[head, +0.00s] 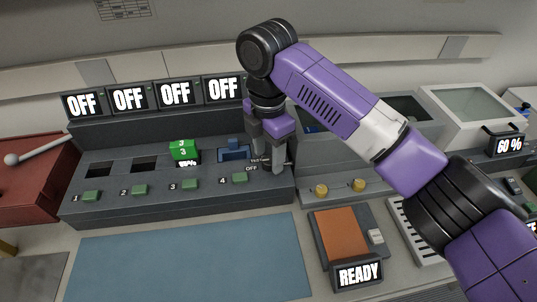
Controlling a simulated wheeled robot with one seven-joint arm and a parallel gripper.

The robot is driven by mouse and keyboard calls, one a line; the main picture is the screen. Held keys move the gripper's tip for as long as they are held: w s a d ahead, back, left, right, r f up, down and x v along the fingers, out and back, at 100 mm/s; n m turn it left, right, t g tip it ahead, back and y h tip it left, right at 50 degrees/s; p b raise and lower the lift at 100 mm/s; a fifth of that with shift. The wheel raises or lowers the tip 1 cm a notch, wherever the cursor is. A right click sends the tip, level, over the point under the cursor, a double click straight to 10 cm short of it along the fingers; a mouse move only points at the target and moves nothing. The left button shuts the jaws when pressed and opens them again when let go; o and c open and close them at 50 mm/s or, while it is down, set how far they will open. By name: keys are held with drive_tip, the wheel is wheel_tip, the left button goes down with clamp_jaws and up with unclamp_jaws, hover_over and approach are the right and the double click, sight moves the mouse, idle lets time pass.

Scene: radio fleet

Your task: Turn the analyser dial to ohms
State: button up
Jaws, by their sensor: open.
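My gripper (268,158) points down over the right end of a dark grey bay unit (110,208). It is open, with nothing seen between its fingers. Small lettering beside the fingers includes "OFF"; part of it, and whatever control is there, is hidden by my gripper. I cannot tell whether the analyser dial is behind it, and no ohms mark is readable. Two small yellow knobs (320,191) sit on a grey panel to the right of my gripper, apart from it.
Four displays (175,94) read OFF. A green block (183,149) and a blue block (233,146) sit in bays. A device with an orange pad (341,234) reads READY. A red box with a lever (38,177) stands left. The blue mat (188,262) is clear.

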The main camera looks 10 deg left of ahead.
drive_tip(key=shift+f, duration=0.4)
clamp_jaws()
